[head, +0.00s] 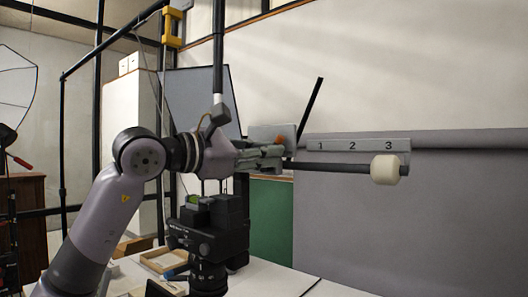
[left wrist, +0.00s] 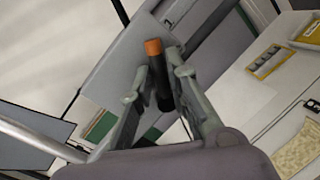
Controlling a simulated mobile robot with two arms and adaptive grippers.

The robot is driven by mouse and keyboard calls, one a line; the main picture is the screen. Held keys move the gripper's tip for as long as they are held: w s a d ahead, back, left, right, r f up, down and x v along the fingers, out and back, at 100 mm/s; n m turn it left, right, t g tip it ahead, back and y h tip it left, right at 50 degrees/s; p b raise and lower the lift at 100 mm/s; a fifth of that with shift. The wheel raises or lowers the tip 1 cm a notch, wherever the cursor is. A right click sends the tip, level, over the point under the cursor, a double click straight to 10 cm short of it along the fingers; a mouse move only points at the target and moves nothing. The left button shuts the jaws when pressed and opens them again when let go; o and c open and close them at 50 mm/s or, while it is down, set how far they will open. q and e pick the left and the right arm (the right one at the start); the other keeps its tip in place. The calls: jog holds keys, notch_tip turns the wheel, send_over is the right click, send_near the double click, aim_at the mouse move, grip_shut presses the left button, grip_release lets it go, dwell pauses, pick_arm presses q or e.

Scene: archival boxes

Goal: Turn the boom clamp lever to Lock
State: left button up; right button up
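The boom clamp lever is a dark handle with an orange tip (left wrist: 153,47), and its dark shaft (left wrist: 161,88) runs down between my left fingers in the left wrist view. In the head view only a little of the orange tip (head: 281,139) shows beside the grey clamp plate (head: 262,131). My left gripper (left wrist: 154,78) straddles the lever, fingers apart, with a gap on the left finger's side. The right finger is close to the shaft; contact cannot be told. It also shows in the head view (head: 278,151). My right gripper is not in view.
A plate marked 1, 2, 3 (head: 358,146) and a dark boom with a cream end knob (head: 385,170) extend right. A thin black rod (head: 311,108) slants upward. A black camera (head: 212,232) stands below my gripper, over a white table (head: 270,279) with a wooden tray (head: 164,260).

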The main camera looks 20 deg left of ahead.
pick_arm(q)
grip_shut()
dwell(0.4)
